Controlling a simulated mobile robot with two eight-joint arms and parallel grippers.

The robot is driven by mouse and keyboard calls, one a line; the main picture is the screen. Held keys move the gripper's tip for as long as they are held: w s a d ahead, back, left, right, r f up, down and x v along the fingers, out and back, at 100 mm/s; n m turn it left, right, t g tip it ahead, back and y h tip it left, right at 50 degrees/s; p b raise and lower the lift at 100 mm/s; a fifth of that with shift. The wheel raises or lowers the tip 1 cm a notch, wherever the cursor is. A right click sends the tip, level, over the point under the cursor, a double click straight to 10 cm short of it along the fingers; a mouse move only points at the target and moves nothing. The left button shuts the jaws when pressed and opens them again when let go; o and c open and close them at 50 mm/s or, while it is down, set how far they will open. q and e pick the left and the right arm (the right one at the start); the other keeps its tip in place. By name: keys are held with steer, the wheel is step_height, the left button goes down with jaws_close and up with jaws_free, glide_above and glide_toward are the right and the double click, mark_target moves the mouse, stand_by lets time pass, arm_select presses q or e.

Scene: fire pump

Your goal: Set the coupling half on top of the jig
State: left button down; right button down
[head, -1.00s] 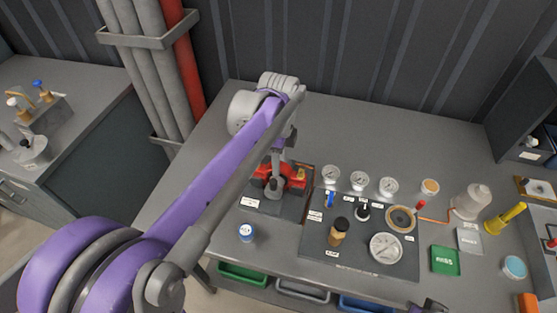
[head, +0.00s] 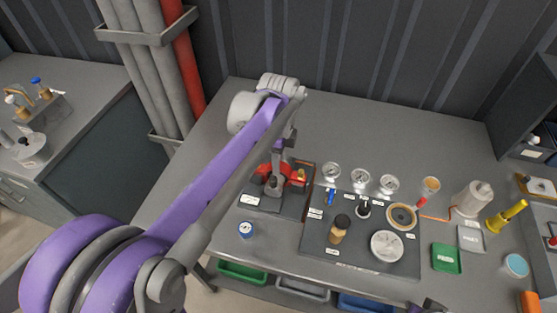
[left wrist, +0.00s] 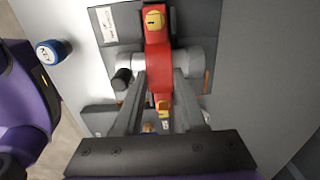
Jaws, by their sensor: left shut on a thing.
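A red part with yellow knobs (head: 299,175), which looks like the coupling half, is at my left gripper (head: 276,182) in the head view. In the left wrist view the red part (left wrist: 158,45) runs between the two fingers of my left gripper (left wrist: 162,88), which is shut on it. Grey cylinders show on either side of it. Below is a dark block with a white label (head: 288,207), which seems to be the jig. The gripper and arm hide part of both, so I cannot tell whether they touch. Only a dark tip of my right gripper (head: 430,305) seems to show.
The bench behind and left is clear.

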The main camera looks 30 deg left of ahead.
arm_select(q)
steer(key=shift+f, duration=0.25)
stand_by(0.5)
steer(key=c, duration=0.8)
jaws_free()
steer(key=shift+c, duration=0.2)
steer(key=shift+r, duration=0.1)
steer(key=shift+r+p, duration=1)
steer(key=shift+r, duration=0.7)
steer(key=shift+o, duration=0.4)
steer(key=o, duration=0.7)
